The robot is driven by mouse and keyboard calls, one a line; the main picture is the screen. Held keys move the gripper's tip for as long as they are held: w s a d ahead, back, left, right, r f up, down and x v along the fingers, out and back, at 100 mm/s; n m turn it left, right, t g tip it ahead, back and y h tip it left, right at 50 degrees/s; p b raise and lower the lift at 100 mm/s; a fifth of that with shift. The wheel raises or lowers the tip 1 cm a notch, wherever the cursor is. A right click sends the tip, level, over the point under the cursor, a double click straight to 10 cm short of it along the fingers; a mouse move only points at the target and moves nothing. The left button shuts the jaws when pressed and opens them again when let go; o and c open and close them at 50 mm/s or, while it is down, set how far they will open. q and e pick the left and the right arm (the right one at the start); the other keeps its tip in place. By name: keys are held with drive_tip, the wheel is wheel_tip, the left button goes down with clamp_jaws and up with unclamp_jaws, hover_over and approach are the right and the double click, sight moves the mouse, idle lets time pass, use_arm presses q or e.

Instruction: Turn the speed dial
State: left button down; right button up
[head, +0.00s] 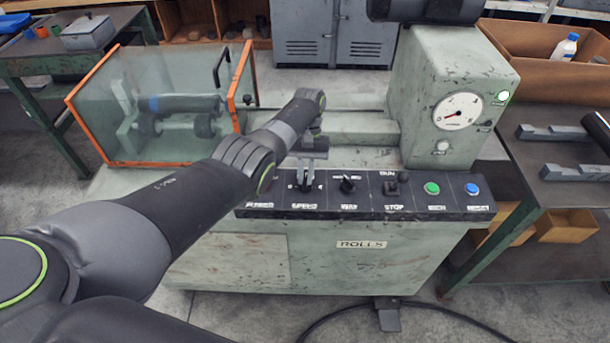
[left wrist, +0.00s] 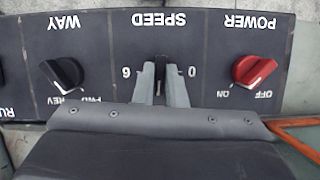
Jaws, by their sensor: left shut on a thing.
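My right gripper is not in view.
The black WAY knob (head: 348,184) and the red POWER knob (left wrist: 255,71) flank the dial. A STOP switch (head: 391,188), green button (head: 432,188) and blue button (head: 472,189) lie further right. A gauge (head: 458,111) and orange-framed guard (head: 105,90) rise behind.

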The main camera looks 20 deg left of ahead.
use_arm(q)
drive_tip(key=m+y, duration=0.1)
drive_tip(key=m, duration=0.3)
drive_tip(key=shift+d+m+y, duration=0.1)
drive_tip(key=shift+m+y, duration=0.2)
drive_tip(key=shift+y, duration=0.1)
drive_tip(key=shift+w, duration=0.1)
drive_tip(key=c, duration=1.5)
unclamp_jaws()
drive_tip(key=shift+r, duration=0.1)
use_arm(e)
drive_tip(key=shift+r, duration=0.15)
